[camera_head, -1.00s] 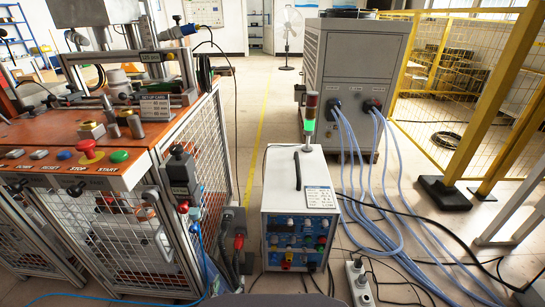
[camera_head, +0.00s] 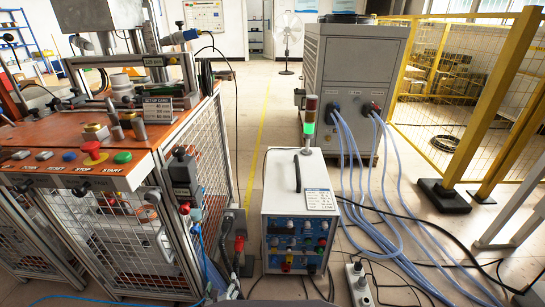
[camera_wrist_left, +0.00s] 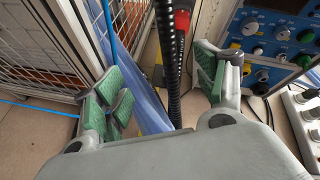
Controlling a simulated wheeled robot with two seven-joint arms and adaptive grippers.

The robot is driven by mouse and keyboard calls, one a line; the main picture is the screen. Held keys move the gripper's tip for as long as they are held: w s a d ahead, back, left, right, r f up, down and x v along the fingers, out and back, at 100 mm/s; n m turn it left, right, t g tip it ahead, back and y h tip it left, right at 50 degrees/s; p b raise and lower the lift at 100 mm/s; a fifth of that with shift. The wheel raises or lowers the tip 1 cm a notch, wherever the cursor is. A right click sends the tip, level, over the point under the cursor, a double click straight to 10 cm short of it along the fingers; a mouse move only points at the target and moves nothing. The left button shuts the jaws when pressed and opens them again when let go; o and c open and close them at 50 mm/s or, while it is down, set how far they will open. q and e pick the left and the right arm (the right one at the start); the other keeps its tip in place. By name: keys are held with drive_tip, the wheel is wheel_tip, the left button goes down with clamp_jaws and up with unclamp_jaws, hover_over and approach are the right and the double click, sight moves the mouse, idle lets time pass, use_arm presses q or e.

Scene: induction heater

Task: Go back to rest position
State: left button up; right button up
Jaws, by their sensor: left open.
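My left gripper (camera_wrist_left: 160,82) shows in the left wrist view with its two green-padded fingers wide apart. Nothing is held between the pads. Behind the gap are a black corrugated hose (camera_wrist_left: 171,60), blue tubes (camera_wrist_left: 150,108) and a red connector (camera_wrist_left: 182,20). In the head view only a small part that may be this gripper shows low, left of the white heater unit (camera_head: 272,213); its fingers cannot be made out there. My right gripper is in neither view.
An orange-topped workbench (camera_head: 135,190) with mesh sides and push buttons stands left. The white unit carries a lit green signal lamp (camera_head: 309,128). A grey cabinet (camera_head: 340,75) with blue hoses (camera_head: 385,225) stands behind it. Yellow fencing (camera_head: 490,100) is right. A floor aisle lies between bench and cabinet.

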use_arm(q)
drive_tip(key=s+a+r+n+g, duration=0.1)
drive_tip(key=s+r+n+g, duration=0.2)
drive_tip(key=n, duration=0.6)
drive_tip(key=s+a+r+n+g+h, duration=0.1)
drive_tip(key=s+r+n, duration=0.4)
drive_tip(key=n, duration=0.5)
drive_tip(key=s+a+r+n+g, duration=0.3)
drive_tip(key=s+r+n+g, duration=0.1)
drive_tip(key=s+n, duration=0.4)
drive_tip(key=shift+n+g+h+p, duration=0.3)
drive_tip(key=shift+n+g+p, duration=0.15)
drive_tip(key=shift+n+g, duration=0.4)
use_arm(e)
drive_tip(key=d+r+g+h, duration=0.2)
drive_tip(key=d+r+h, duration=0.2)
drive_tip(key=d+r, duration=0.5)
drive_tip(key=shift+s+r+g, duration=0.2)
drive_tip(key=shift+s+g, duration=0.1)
use_arm(q)
drive_tip(key=shift+w+d+f+p, duration=0.1)
drive_tip(key=shift+w+f+p, duration=0.1)
drive_tip(key=shift+p, duration=0.35)
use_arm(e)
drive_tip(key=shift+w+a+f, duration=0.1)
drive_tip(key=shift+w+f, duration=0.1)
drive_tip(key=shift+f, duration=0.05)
